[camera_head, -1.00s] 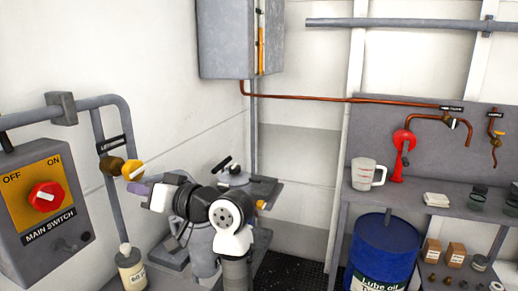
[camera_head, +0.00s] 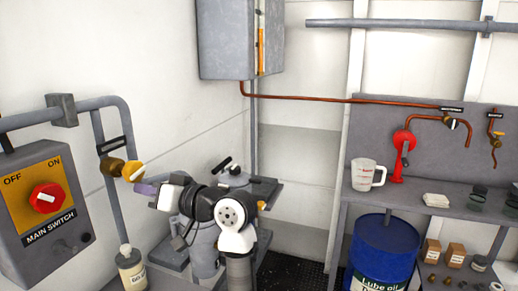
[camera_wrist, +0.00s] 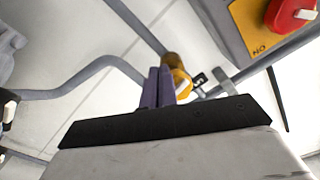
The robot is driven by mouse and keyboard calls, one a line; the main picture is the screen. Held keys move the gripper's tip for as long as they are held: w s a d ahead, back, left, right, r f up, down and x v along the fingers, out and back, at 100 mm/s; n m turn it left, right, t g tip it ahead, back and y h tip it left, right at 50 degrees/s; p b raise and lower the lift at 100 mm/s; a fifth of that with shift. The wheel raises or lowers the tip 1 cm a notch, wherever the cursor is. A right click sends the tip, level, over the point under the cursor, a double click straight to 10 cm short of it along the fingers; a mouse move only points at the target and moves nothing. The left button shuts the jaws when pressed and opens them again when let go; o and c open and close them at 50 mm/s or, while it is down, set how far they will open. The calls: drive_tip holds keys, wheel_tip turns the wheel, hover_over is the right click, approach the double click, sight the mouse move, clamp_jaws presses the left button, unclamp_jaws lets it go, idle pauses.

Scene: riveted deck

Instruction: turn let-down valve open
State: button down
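The let-down valve is a yellow knob (camera_head: 133,171) with a pale bar on a brass body (camera_head: 112,167), fixed to the grey pipe at left. Its dark label plate (camera_head: 114,145) is above it; the lettering is too small to read. My gripper (camera_head: 145,188) has purple fingers just below and right of the knob. In the wrist view my gripper (camera_wrist: 158,88) shows its two fingers side by side with almost no gap, nothing visible between them. The yellow knob (camera_wrist: 183,82) is just right of them there, partly hidden; I cannot tell whether they touch.
The main switch box (camera_head: 42,215) with its red knob is left of the valve. A capped bottle (camera_head: 131,270) stands below the valve. A wall cabinet (camera_head: 228,40) hangs above. At right are a workbench (camera_head: 430,204), a white jug (camera_head: 363,175) and a blue drum (camera_head: 382,250).

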drive_tip(key=shift+f, duration=0.1)
drive_tip(key=v, duration=0.6)
drive_tip(key=shift+f, duration=0.25)
idle(0.4)
drive_tip(key=a+n+p, duration=0.2)
drive_tip(key=a+n, duration=0.4)
drive_tip(key=shift+w+r, duration=0.4)
drive_tip(key=shift+w, duration=0.05)
drive_tip(key=shift+r, duration=0.15)
idle(0.8)
